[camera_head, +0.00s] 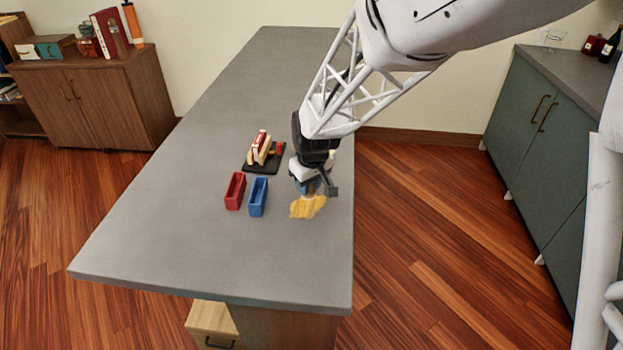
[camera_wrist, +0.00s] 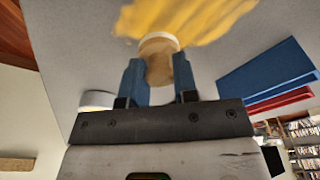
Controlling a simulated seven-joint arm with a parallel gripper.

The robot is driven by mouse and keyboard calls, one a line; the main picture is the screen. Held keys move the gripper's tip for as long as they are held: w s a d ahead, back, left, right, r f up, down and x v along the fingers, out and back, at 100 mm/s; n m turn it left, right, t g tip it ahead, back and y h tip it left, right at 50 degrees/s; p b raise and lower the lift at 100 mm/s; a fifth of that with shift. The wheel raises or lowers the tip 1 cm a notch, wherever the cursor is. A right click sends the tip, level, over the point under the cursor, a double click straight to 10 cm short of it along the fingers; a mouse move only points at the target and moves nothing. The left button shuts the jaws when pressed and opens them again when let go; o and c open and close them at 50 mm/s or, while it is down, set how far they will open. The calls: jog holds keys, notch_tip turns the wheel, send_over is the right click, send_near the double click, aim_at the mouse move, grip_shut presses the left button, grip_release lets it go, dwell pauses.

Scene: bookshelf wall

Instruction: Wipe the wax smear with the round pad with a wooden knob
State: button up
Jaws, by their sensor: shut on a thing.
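The wax smear is a yellow patch (camera_head: 305,208) on the grey counter, near its right edge. It also shows at the top of the wrist view (camera_wrist: 200,18). My gripper (camera_head: 310,188) is low over the counter, right at the smear. In the wrist view its two blue fingers (camera_wrist: 158,80) are shut on the wooden knob of the round pad (camera_wrist: 158,66). The pad's pale rim (camera_wrist: 158,37) borders the yellow patch. Whether the pad touches the counter is hard to tell. In the head view my gripper hides most of the pad.
On the grey counter (camera_head: 200,250), a blue bin (camera_head: 258,197) and a red bin (camera_head: 235,191) stand left of my gripper. Behind them is a black base (camera_head: 262,167) with a wooden holder. The counter's front is clear. Its right edge is close to the smear.

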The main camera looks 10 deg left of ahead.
jog(key=shift+s, duration=4.25)
jog(key=shift+s+a, duration=0.1)
jog(key=shift+s, duration=0.15)
jog(key=shift+a, duration=0.8)
jog(key=shift+w+a, duration=0.15)
jog(key=shift+w, duration=5.4)
jog(key=shift+w+r, duration=0.1)
jog(key=shift+w, duration=0.15)
notch_tip(320, 180, up, 8)
jog(key=shift+s, duration=0.15)
jog(key=s+d, duration=0.4)
jog(key=s, duration=0.7)
jog(key=shift+s, duration=0.15)
